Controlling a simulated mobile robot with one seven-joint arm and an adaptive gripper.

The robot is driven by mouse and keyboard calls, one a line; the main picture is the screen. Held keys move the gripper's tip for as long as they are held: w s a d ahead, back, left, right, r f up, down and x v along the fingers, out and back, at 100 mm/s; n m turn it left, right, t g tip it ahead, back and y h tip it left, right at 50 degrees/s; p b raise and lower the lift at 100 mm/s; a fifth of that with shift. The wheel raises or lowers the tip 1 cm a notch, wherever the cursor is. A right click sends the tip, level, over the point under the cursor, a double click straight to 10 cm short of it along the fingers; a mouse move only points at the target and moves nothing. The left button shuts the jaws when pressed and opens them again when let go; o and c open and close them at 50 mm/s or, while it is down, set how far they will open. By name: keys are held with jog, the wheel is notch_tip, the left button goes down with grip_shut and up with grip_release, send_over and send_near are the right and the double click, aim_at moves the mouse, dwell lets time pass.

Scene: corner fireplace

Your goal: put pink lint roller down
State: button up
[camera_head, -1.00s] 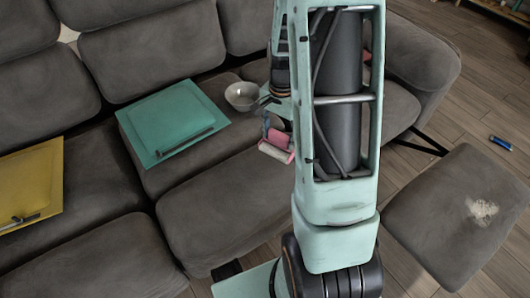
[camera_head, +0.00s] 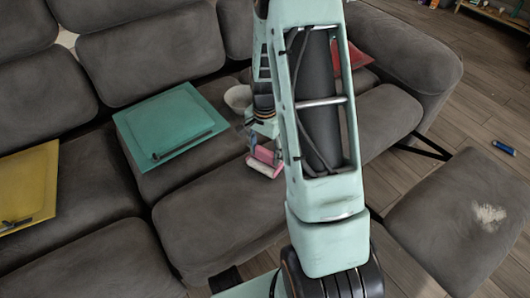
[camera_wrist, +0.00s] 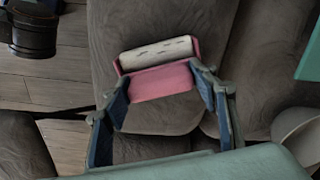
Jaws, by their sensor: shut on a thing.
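The pink lint roller (camera_head: 264,160) has a pink body and a pale roll. In the head view it hangs below my gripper (camera_head: 262,143), over the front of the sofa seat. In the wrist view the lint roller (camera_wrist: 160,80) lies between the fingertips of my gripper (camera_wrist: 158,90), with the pale roll on the far side. My gripper is shut on its pink part. I cannot tell whether the roller touches the cushion.
A teal panel (camera_head: 172,120) lies on the seat left of the roller, with a bowl (camera_head: 238,98) behind. A yellow panel (camera_head: 28,185) lies farther left. A red panel (camera_head: 352,55) shows behind my arm. The cushion (camera_head: 215,205) front-left of the roller is clear.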

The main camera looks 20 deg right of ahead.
jog(key=shift+f, duration=0.15)
jog(key=o, duration=1)
notch_tip(320, 180, up, 12)
jog(key=p, duration=0.3)
jog(key=shift+r+p, duration=0.2)
jog(key=shift+p, duration=0.2)
